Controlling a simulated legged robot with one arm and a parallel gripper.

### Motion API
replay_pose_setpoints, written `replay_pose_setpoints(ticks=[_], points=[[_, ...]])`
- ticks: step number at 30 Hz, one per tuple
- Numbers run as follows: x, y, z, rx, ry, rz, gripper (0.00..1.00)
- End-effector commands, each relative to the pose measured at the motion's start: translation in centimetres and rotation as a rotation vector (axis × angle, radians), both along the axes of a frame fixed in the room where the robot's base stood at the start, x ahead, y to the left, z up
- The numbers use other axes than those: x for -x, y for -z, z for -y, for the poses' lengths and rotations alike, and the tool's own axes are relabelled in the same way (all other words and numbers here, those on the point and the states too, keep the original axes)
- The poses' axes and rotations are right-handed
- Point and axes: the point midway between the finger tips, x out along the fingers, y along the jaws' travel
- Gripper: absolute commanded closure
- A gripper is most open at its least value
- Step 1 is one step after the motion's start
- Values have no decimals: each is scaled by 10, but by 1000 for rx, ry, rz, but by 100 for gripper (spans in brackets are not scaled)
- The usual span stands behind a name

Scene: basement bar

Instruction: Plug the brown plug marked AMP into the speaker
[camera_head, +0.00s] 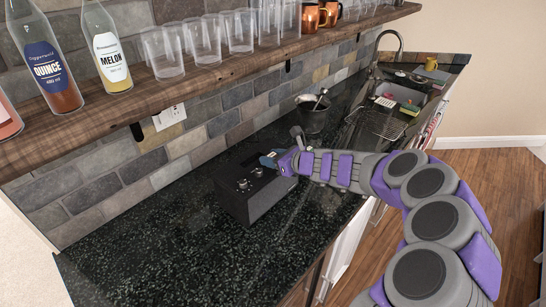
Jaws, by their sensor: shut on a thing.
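My purple and grey arm reaches in from the right. My gripper (272,160) is at the speaker's top right rear, close to or touching it; I cannot tell which. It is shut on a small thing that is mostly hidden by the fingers. No brown colour or AMP mark can be read there, and the speaker's socket is not visible.
A wooden shelf (215,62) with bottles, glasses and copper mugs overhangs the counter. A white wall outlet (169,117) is behind the speaker. A dark bucket (312,118) and sink with a rack (378,122) lie beyond. The counter's front left (150,260) is clear.

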Motion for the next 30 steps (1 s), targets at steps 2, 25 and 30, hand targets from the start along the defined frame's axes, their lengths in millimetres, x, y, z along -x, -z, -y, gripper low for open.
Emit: replay_pose_setpoints(ticks=[2, 25, 30], points=[[0, 0, 0, 0, 0, 0, 100], [0, 0, 0, 1, 0, 1, 30], [3, -3, 4, -1, 0, 1, 30]])
